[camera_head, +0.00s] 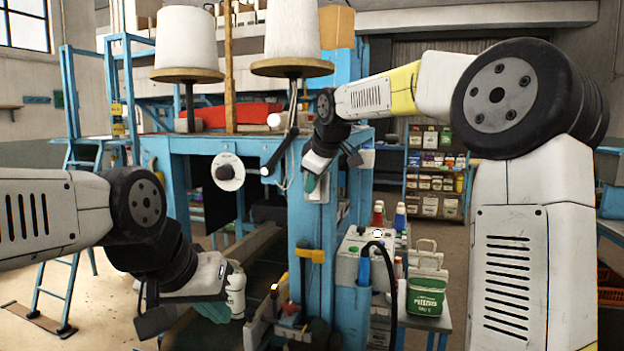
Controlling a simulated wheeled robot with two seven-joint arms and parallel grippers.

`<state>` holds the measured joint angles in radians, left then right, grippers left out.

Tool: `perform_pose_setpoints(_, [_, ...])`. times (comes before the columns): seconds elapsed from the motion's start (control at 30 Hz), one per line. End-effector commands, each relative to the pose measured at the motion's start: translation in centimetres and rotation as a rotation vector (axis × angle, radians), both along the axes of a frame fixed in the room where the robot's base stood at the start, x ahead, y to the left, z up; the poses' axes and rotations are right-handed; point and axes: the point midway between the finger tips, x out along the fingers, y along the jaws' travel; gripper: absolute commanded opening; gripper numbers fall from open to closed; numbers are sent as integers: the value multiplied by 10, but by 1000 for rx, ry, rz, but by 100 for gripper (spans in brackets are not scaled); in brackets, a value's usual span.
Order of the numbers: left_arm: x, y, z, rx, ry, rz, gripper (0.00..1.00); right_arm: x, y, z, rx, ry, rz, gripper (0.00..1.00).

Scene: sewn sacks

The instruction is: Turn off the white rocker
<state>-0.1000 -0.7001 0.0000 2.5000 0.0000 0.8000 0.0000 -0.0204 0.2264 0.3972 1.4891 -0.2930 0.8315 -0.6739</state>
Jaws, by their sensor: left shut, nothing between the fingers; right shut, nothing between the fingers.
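A pale switch plate (323,191) is on the front of the blue machine post. My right gripper (310,183) is in front of it, fingers shut and empty, pointing down and covering much of the plate. I cannot make out a white rocker on it or which way it is set, nor whether the fingers touch it. My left gripper (215,312) is low at the left, well away from the plate, shut and empty.
A white round disc with a dark knob (229,172) is on the machine left of the post. A dark lever with white ball ends (280,150) stands close by my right gripper. Yellow-and-black handled tools (310,255) hang below. A green-and-white container (427,292) stands right.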

Motion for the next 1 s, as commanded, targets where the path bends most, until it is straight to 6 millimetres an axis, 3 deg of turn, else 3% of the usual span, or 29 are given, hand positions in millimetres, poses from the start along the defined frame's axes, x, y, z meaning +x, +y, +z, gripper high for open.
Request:
perform_pose_setpoints(0.2, [0,0,0,0,0,0,0,17,-5,2,0,1,0,0])
perform_pose_setpoints(1.0, [0,0,0,0,0,0,0,24,-8,6,-1,0,0,0])
